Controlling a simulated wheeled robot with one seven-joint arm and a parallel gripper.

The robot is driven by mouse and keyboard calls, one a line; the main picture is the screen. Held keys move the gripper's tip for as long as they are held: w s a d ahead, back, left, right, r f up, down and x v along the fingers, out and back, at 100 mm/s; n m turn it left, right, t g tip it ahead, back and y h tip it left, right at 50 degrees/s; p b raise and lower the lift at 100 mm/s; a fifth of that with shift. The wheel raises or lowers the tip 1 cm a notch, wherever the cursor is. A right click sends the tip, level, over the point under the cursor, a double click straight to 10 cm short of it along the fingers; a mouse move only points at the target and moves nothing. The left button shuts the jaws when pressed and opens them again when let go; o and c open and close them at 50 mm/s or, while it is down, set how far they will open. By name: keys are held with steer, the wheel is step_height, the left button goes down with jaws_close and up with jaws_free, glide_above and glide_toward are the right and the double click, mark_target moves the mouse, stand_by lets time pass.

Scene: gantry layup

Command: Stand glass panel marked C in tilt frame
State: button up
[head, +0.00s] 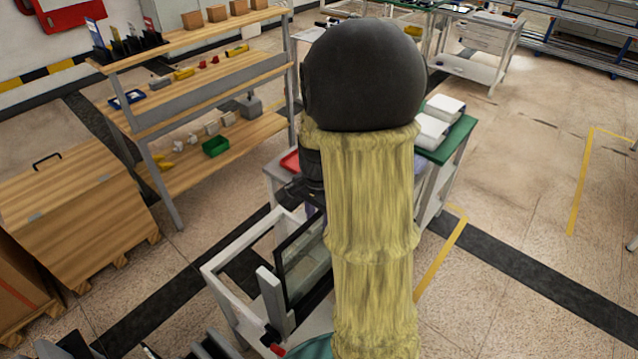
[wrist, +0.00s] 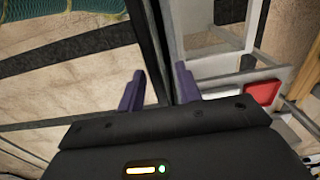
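A glass panel with a dark frame (head: 304,262) stands near upright at the white tilt frame (head: 226,284), leaning slightly, in the head view. No letter C can be read on it. My gripper (wrist: 159,88) is at the panel's upper edge. In the wrist view its two purple fingers are apart, with the dark panel edge (wrist: 153,45) running between them. Floor shows between the left finger and that edge, so the fingers look open around it. In the head view my yellow-sleeved arm hides most of the gripper and the panel's right side.
A wooden shelf rack (head: 215,82) with small parts and a green bin (head: 215,146) stands at the left. A wooden crate (head: 75,225) is at the far left. A green-topped table (head: 455,140) with white stacks is behind my arm. Floor at the right is clear.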

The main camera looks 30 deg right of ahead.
step_height(320, 180, up, 16)
steer(key=b, duration=0.1)
steer(key=shift+r, duration=0.2)
stand_by(0.6)
